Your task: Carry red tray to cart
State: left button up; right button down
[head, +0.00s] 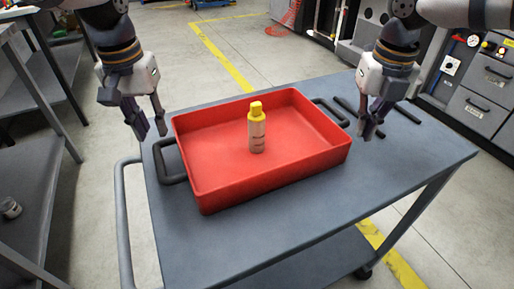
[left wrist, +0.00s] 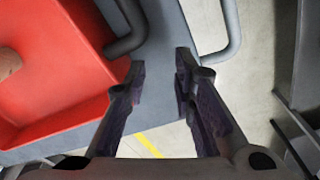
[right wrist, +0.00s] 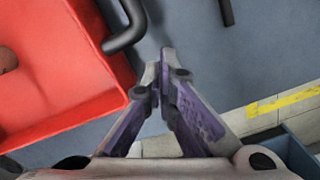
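The red tray (head: 225,190) sits flat on the top of a grey cart (head: 400,165). A bottle with a yellow cap (head: 257,130) stands upright in it. The tray has a dark handle at its left end (head: 170,165) and another at its right end (head: 330,112). My left gripper (head: 150,130) is open and empty, just beyond the left handle and apart from it. My right gripper (head: 372,132) is empty beside the right handle, its fingertips together or nearly so. The left handle (left wrist: 125,35) and right handle (right wrist: 128,30) also show in the wrist views, outside the fingers.
Dark bars (head: 403,114) lie on the cart top at the right. The cart's push rail (head: 122,215) is at the left. Grey shelving (head: 40,150) stands at the far left, and machine cabinets (head: 485,95) at the right. The cart's front right top is clear.

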jog(key=c, duration=1.9)
grip_release()
jog(key=shift+d, duration=0.1)
pick_arm(q)
jog(key=shift+r, duration=0.1)
pick_arm(e)
jog(key=shift+r, duration=0.35)
pick_arm(q)
notch_tip(320, 180, up, 12)
jog(key=shift+s, duration=0.45)
pick_arm(e)
notch_tip(320, 180, up, 11)
jog(key=shift+s+r, duration=0.15)
jog(key=shift+s, duration=0.3)
pick_arm(q)
jog(key=shift+a, duration=0.1)
